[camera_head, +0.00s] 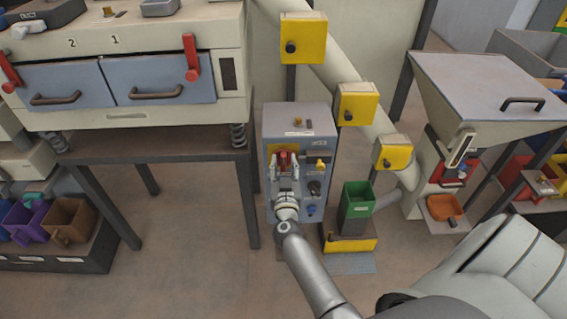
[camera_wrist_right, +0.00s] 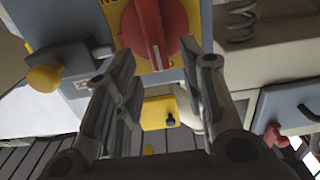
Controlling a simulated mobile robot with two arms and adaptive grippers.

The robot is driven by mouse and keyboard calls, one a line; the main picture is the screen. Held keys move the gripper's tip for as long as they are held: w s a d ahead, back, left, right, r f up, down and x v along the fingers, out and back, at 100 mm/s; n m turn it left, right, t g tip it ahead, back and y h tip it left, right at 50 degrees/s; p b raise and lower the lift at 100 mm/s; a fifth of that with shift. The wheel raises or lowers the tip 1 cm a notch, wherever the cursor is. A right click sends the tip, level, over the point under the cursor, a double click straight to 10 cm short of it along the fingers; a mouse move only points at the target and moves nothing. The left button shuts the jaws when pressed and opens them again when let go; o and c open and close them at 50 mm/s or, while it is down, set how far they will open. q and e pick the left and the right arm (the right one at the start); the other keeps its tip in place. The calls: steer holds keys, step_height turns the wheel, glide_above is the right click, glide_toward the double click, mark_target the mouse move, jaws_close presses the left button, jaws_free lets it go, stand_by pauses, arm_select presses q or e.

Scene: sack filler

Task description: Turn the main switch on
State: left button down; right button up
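The main switch is a red rotary knob (camera_head: 284,158) on a yellow plate, on the front of the grey control cabinet (camera_head: 298,120). In the right wrist view the knob (camera_wrist_right: 158,28) is large, and its raised grip with a pale mark runs roughly up and down in that picture. My right gripper (camera_head: 285,168) is in front of the cabinet. In the wrist view its two fingers (camera_wrist_right: 164,62) are apart, with the knob between or just beyond their tips; contact cannot be told. My left gripper is not in view.
A yellow knob (camera_head: 320,164), a dark dial (camera_head: 314,187) and a blue button (camera_head: 311,210) are close on the cabinet's right side. A sieve machine (camera_head: 120,75) on a table is to the left.

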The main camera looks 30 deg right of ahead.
steer(key=shift+b+x, duration=0.35)
steer(key=shift+x, duration=1.05)
steer(key=shift+c, duration=0.3)
jaws_close()
